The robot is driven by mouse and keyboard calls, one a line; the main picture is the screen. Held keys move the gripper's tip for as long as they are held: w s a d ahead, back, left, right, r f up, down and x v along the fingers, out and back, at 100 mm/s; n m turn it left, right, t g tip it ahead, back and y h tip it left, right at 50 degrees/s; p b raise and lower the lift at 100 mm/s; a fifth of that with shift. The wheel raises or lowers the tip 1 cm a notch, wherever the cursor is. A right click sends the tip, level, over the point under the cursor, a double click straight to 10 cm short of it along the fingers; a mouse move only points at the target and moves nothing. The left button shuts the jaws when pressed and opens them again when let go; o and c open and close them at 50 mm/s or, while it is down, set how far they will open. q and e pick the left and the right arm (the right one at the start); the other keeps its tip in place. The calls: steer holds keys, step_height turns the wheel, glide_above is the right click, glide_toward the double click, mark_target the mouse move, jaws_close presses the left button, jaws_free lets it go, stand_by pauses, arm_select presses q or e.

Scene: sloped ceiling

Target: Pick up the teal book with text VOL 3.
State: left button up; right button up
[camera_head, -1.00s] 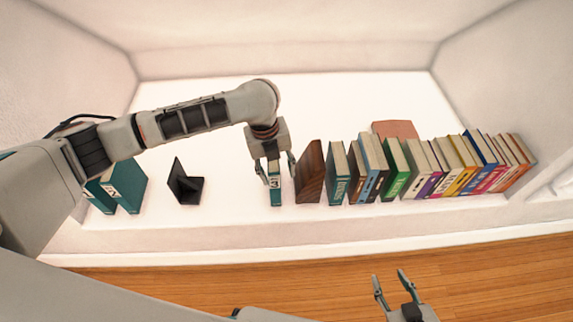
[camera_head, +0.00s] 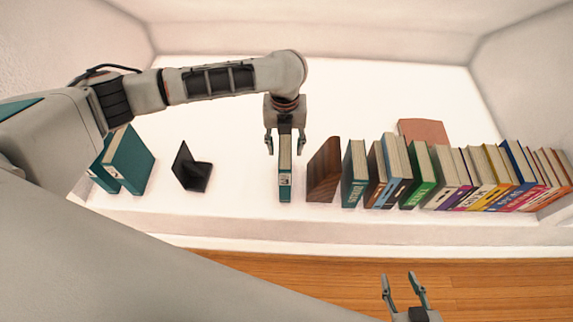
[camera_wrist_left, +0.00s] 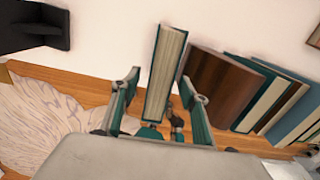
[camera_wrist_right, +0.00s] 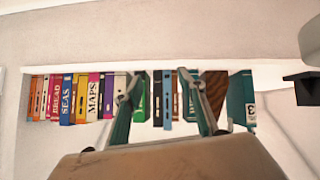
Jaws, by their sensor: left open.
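The teal book marked 3 (camera_head: 285,185) stands upright and alone on the white shelf, left of a dark wooden block. It also shows in the left wrist view (camera_wrist_left: 165,75), with its pale page edges towards the camera, and in the right wrist view (camera_wrist_right: 240,100). My left gripper (camera_head: 285,148) is open at the book's far upper end in the head view, one finger on each side, with gaps between fingers and book. My right gripper (camera_head: 404,280) is open and empty in front of the shelf, over the wooden floor.
The wooden block (camera_head: 324,172) stands close to the book's right, followed by a long row of books. A black bookend (camera_head: 190,172) and more teal books (camera_head: 128,160) stand to the left. The shelf between the bookend and the book is clear.

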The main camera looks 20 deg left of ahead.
arm_select(q)
step_height(320, 180, down, 3)
steer(key=shift+r+b, duration=0.1)
steer(key=shift+b, duration=0.2)
jaws_close()
steer(key=shift+r, duration=0.15)
arm_select(e)
steer(key=shift+w+a+r+t, duration=0.3)
steer(key=shift+w+r, duration=0.25)
steer(key=shift+w, duration=0.2)
